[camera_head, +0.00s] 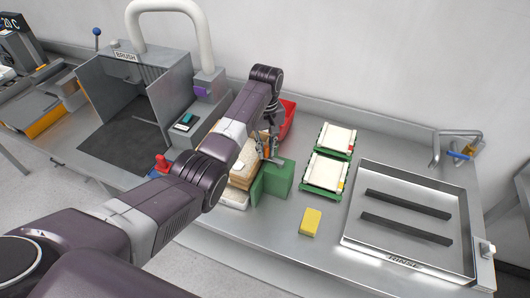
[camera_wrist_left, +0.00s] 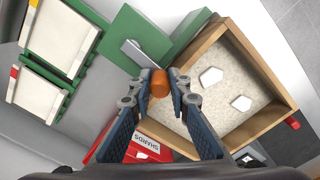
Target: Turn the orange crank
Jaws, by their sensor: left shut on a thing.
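The orange crank knob (camera_wrist_left: 160,84) sits between the fingertips of my left gripper (camera_wrist_left: 158,92) in the left wrist view. A flat metal crank arm (camera_wrist_left: 138,54) runs from the knob to the green box (camera_wrist_left: 137,30). In the head view, my left gripper (camera_head: 272,150) is at the back left of the green box (camera_head: 279,178), and the knob is hidden or too small to make out. My left gripper is shut on the knob. My right gripper is not in view.
A wooden tray (camera_wrist_left: 210,43) of pale grains with white pieces lies beside the crank. A red bin (camera_head: 288,118) stands behind it. Two green-framed white panels (camera_head: 322,172) are to the right. A yellow block (camera_head: 311,222) lies in front, left of the rinse basin (camera_head: 352,238).

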